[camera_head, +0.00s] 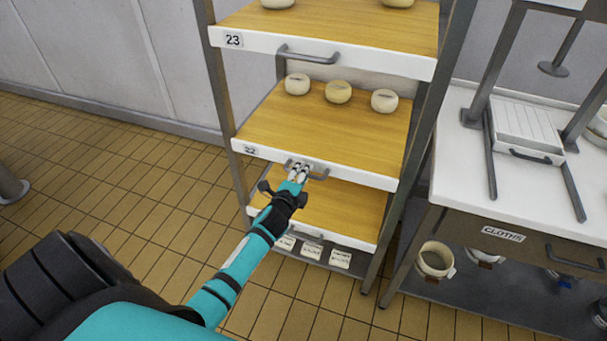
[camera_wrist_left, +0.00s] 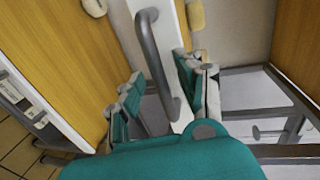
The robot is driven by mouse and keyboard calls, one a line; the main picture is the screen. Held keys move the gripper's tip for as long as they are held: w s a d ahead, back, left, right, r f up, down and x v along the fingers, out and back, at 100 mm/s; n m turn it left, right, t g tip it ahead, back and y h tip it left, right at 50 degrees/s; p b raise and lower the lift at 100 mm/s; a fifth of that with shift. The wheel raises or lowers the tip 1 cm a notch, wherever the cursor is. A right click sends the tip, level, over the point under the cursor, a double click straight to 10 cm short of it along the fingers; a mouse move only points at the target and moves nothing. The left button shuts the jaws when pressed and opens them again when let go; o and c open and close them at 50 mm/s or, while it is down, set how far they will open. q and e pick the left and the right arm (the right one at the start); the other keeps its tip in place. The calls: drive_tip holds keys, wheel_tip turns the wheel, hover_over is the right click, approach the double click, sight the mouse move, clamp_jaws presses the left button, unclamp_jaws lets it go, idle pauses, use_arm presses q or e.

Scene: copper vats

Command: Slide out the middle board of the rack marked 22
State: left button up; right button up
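The rack's middle board (camera_head: 320,130) has a wooden top, a white front marked 22 and a grey bar handle (camera_head: 318,174). Three round pale cheese-like pieces (camera_head: 338,92) sit on it. My left gripper (camera_head: 298,170) is at this handle, covering its left part. In the left wrist view the handle (camera_wrist_left: 152,50) runs between the two spread fingers of the gripper (camera_wrist_left: 163,95), with gaps visible beside it. The gripper looks open; any contact is unclear. My right gripper is in neither view.
The board marked 23 (camera_head: 340,28) is above, and a lower board (camera_head: 335,208) with its own handle is below. A white counter (camera_head: 460,150) with a drawer marked CLOTHS stands close on the right.

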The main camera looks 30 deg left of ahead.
use_arm(q)
drive_tip(key=shift+w+a+f, duration=0.1)
drive_tip(key=shift+w, duration=0.3)
drive_tip(key=shift+c, duration=0.2)
clamp_jaws()
